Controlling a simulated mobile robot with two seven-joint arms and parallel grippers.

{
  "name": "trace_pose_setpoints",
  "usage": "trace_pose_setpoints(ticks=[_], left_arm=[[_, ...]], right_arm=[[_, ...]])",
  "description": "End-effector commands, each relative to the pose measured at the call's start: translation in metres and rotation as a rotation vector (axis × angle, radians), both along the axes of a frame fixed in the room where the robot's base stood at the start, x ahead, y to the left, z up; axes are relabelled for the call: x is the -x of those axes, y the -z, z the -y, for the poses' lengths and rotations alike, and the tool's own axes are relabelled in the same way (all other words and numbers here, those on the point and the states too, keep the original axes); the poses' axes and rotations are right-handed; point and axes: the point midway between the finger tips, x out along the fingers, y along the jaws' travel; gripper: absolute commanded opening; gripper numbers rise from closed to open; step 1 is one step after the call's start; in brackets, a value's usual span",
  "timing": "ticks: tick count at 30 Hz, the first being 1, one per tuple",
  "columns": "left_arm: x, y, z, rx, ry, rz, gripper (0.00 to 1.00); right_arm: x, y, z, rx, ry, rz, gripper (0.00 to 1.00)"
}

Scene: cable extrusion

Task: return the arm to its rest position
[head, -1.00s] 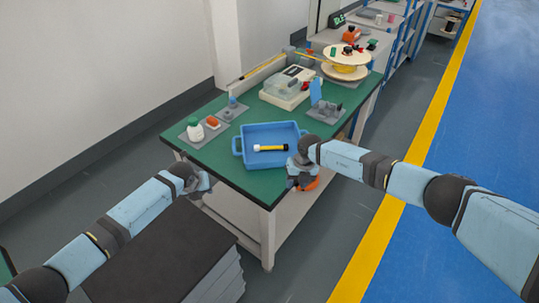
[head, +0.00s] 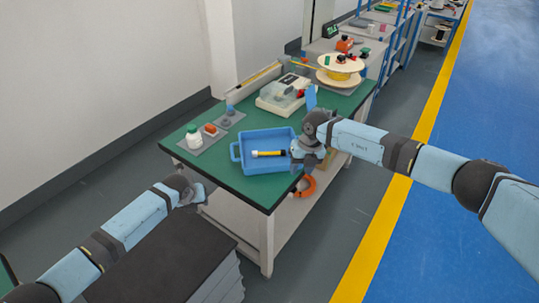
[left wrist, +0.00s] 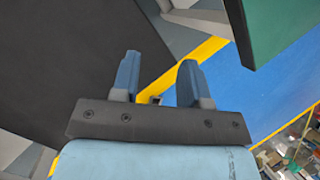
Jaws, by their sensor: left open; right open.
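My right gripper (head: 303,163) is at the right end of the blue tray, above the front right part of the green table, and its fingers are partly hidden in the head view. My left gripper (head: 198,194) is off the table's front left edge, low and clear of it. In the left wrist view the left gripper (left wrist: 158,80) is open, with nothing between its fingers. The blue tray (head: 236,152) stands on the table and holds a yellow and black cylinder (head: 268,153).
A dark-topped stack (head: 165,255) stands below my left arm. An orange ring (head: 305,187) is below the table's right edge. Floor at right is clear.

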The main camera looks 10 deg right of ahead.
Motion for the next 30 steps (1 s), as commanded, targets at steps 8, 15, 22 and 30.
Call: trace_pose_setpoints(ticks=[8,15,22,30], left_arm=[[0.000,0.000,0.000,0.000,0.000,0.000,0.41],[0.000,0.000,0.000,0.000,0.000,0.000,0.41],[0.009,0.005,0.006,0.034,-0.035,-0.005,0.41],[0.085,0.031,0.049,0.344,-0.381,-0.057,0.41]], right_arm=[[0.000,-0.010,0.002,0.001,0.001,-0.001,0.41],[0.000,-0.010,0.002,0.001,0.000,-0.001,0.41],[0.014,0.000,-0.018,-0.072,-0.012,-0.018,0.41],[0.115,0.017,-0.151,-0.699,0.042,-0.137,0.41]])
